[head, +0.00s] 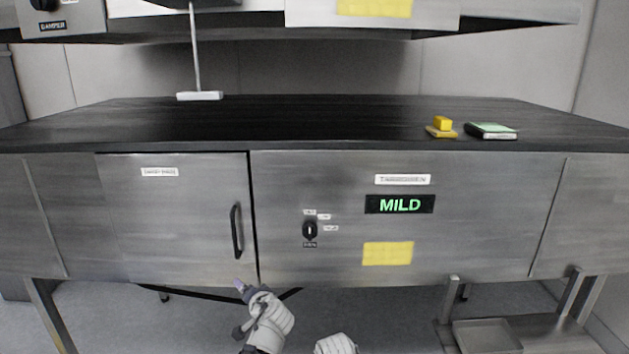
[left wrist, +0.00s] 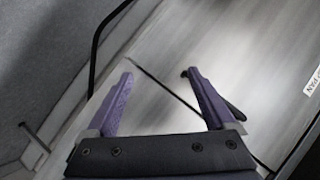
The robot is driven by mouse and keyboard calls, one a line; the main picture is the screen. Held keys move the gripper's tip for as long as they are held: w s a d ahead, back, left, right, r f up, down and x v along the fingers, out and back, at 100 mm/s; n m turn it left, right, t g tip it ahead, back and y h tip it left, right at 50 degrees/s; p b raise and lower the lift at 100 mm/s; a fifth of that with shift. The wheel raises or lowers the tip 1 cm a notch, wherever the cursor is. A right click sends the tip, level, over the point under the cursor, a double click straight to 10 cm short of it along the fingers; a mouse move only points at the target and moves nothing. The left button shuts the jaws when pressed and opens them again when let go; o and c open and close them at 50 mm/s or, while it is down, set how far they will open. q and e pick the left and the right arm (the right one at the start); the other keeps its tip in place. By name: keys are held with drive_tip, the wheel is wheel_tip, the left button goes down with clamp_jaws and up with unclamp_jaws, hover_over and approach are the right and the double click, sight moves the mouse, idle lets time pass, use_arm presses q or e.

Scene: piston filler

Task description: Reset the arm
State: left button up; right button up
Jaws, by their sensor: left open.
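My left gripper (head: 246,290) is low in front of the steel cabinet, near the lower edge of the left door (head: 175,215) and below its black handle (head: 236,231). In the left wrist view the two purple fingers of this gripper (left wrist: 157,77) are spread apart with nothing between them. Brushed steel panels and a dark seam show beyond them. A white rounded part of my right arm shows at the bottom edge of the head view; its gripper is not in view.
A black worktop (head: 300,120) holds a yellow object (head: 442,125) and a green-topped box (head: 491,130) at right. A dark knob (head: 309,230) sits on the front panel beside a display (head: 399,204) reading MILD. A metal tray (head: 487,337) is low at right.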

use_arm(q)
drive_tip(key=s+a+f+n+g+h, duration=0.1)
drive_tip(key=s+f+n+g+h, duration=0.1)
drive_tip(key=s+f+g, duration=0.5)
drive_tip(key=s+a+f+n+g+h, duration=0.1)
drive_tip(key=s+f+n+g+h, duration=0.3)
drive_tip(key=s, duration=0.6)
drive_tip(key=s+d+f+m, duration=0.1)
drive_tip(key=s+d+m, duration=0.1)
drive_tip(key=s+d, duration=0.2)
drive_tip(key=s+d+m+y, duration=0.1)
drive_tip(key=s+d+m, duration=0.1)
drive_tip(key=s+d, duration=0.3)
drive_tip(key=d, duration=0.4)
drive_tip(key=shift+s+d+f+m+g, duration=0.25)
drive_tip(key=shift+d+f+m+g, duration=0.1)
drive_tip(key=shift+f+m+g, duration=0.05)
drive_tip(key=shift+c, duration=0.2)
